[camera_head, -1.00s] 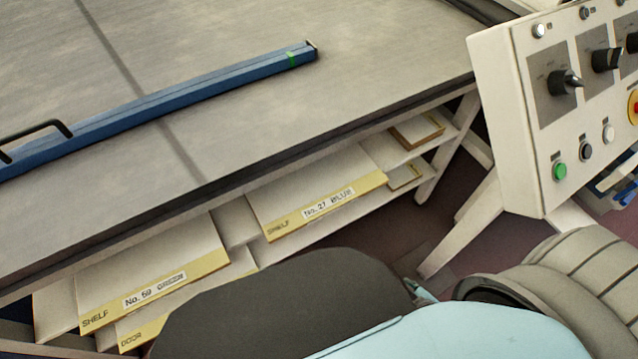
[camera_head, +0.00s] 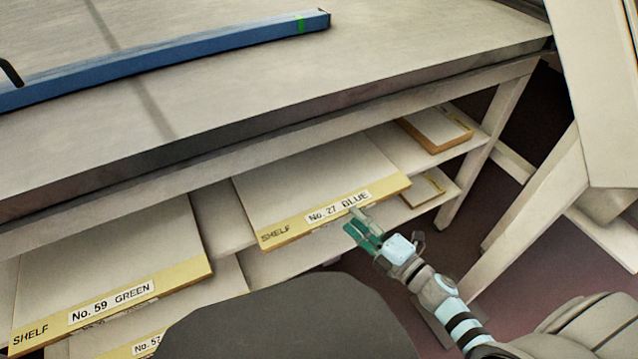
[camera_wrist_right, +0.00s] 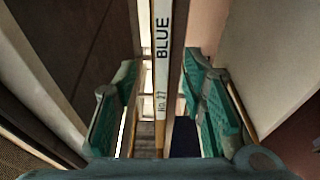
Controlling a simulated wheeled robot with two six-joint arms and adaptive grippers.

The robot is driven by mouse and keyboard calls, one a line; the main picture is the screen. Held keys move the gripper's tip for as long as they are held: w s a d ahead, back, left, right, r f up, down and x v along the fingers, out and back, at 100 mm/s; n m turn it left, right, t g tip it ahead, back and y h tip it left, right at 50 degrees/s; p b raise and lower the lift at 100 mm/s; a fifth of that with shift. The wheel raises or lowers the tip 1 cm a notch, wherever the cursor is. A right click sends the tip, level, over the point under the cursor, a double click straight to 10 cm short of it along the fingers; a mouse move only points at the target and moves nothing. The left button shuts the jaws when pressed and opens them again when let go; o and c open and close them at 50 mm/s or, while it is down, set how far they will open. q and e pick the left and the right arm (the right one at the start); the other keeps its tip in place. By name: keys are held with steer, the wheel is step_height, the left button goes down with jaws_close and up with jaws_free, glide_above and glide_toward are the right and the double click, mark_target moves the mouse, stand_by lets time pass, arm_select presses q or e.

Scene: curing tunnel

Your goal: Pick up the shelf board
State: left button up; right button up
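The shelf board marked "No. 27 BLUE" (camera_head: 310,180) lies flat on the upper rack under the table, its yellow front edge facing out. Its labelled edge also shows in the right wrist view (camera_wrist_right: 162,50), between the two green fingers. My right gripper (camera_head: 358,226) is at the right part of that front edge. In the wrist view its fingers are apart, one on each side of the edge, with gaps visible. Another shelf board, "No. 59 GREEN" (camera_head: 120,265), lies to the left. My left gripper is not in view.
The table top (camera_head: 400,60) overhangs the boards, with a blue bar (camera_head: 190,62) on it. Smaller boards (camera_head: 436,127) lie at the rack's right end. A lower board marked "No. 57" (camera_head: 150,340) is partly hidden. White legs stand at right.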

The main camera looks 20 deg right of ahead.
mark_target(347, 209)
steer(key=x, duration=0.4)
steer(key=shift+w+d+f, duration=0.1)
steer(key=shift+d, duration=0.05)
jaws_close()
